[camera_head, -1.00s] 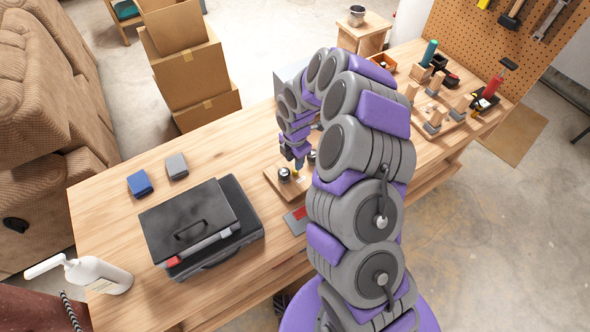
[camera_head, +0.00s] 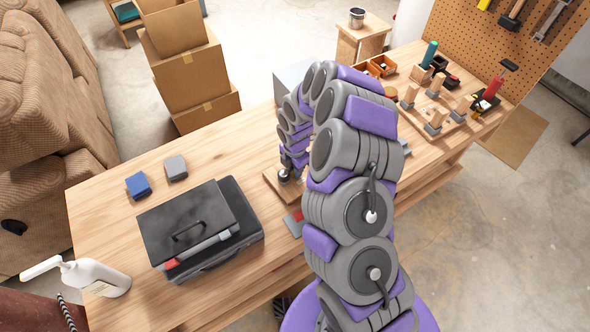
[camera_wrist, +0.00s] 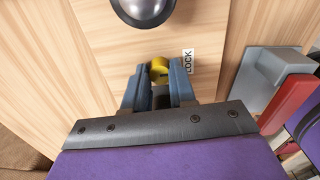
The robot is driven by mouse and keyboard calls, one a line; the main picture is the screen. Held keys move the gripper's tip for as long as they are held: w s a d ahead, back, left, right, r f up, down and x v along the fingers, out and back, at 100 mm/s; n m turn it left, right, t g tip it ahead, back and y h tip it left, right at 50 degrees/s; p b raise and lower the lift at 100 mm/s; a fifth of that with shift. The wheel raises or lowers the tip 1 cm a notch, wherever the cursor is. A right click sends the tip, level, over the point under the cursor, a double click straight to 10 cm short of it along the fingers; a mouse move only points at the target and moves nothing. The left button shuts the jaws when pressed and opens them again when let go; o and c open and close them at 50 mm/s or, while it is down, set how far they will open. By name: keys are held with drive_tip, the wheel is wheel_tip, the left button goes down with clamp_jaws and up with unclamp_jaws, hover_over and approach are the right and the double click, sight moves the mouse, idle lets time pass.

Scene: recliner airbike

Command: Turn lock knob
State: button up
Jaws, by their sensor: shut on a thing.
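The lock knob (camera_wrist: 159,71) is a small yellow cylinder with a dark slot, on a light wooden board (camera_wrist: 215,35) in the wrist view. My gripper (camera_wrist: 159,80) is shut on the knob, with one blue-grey finger at each side. In the head view my gripper (camera_head: 293,172) reaches down to the board (camera_head: 270,183) on the workbench, and my arm hides most of the board and the knob. A round metal doorknob (camera_wrist: 143,8) sits above the lock knob in the wrist view.
A black toolbox (camera_head: 190,225) lies left of the board on the workbench (camera_head: 110,220). A grey and red object (camera_wrist: 285,90) is right of the board in the wrist view. Blue (camera_head: 139,185) and grey (camera_head: 175,167) blocks lie farther left. Wooden pieces stand at the right.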

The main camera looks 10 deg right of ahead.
drive_tip(key=shift+m+p, duration=0.45)
drive_tip(key=shift+m, duration=1.25)
drive_tip(key=m+p, duration=0.1)
drive_tip(key=m, duration=0.2)
drive_tip(key=shift+w, duration=0.1)
drive_tip(key=o, duration=0.5)
drive_tip(key=shift+r, duration=0.1)
drive_tip(key=shift+r+p, duration=0.8)
drive_tip(key=shift+r, duration=1.6)
